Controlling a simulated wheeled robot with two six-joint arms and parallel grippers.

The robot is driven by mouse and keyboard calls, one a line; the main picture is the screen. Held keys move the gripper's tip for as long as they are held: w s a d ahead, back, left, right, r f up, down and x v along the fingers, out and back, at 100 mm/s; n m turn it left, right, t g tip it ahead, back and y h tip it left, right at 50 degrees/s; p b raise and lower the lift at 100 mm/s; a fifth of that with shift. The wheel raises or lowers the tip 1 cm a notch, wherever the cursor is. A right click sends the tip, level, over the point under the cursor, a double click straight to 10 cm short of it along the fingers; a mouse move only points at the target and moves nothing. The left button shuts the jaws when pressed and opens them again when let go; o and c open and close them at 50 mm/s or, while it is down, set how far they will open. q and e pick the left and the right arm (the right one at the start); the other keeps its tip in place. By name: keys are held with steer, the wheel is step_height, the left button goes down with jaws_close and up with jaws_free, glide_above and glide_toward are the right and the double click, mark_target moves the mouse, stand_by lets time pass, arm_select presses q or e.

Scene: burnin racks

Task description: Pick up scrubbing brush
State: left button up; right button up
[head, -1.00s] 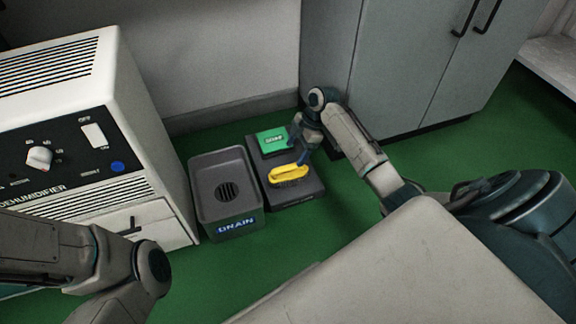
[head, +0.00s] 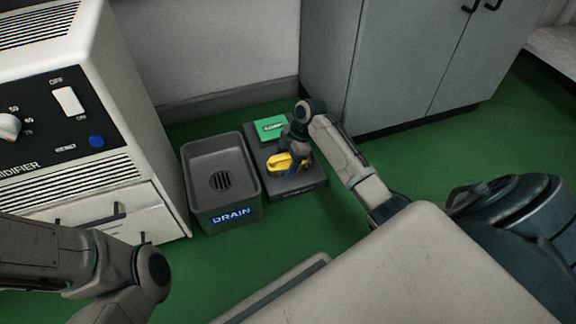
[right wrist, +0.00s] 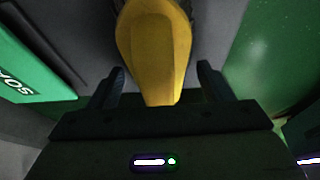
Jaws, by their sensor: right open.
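The yellow scrubbing brush (head: 284,161) lies on a dark grey stand on the floor, partly covered by my right gripper in the head view. My right gripper (head: 291,160) is over the brush from above. In the right wrist view the yellow brush handle (right wrist: 155,50) comes in between the two open fingers (right wrist: 161,88), with a gap on each side. Dark bristles show only faintly at its edges. My left arm shows at the lower left of the head view, but its gripper is out of the picture.
A green box (head: 270,127) sits on the dark stand (head: 300,188) behind the brush; it also shows in the right wrist view (right wrist: 25,68). A grey drain basin (head: 205,207) stands to the left. A dehumidifier (head: 120,170) is farther left, and a grey cabinet (head: 400,80) stands behind.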

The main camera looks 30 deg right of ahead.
mark_target(286, 154)
steer(key=c, duration=1.1)
steer(key=shift+r, duration=0.15)
step_height(286, 154, up, 9)
steer(key=p, duration=0.7)
steer(key=shift+r, duration=0.45)
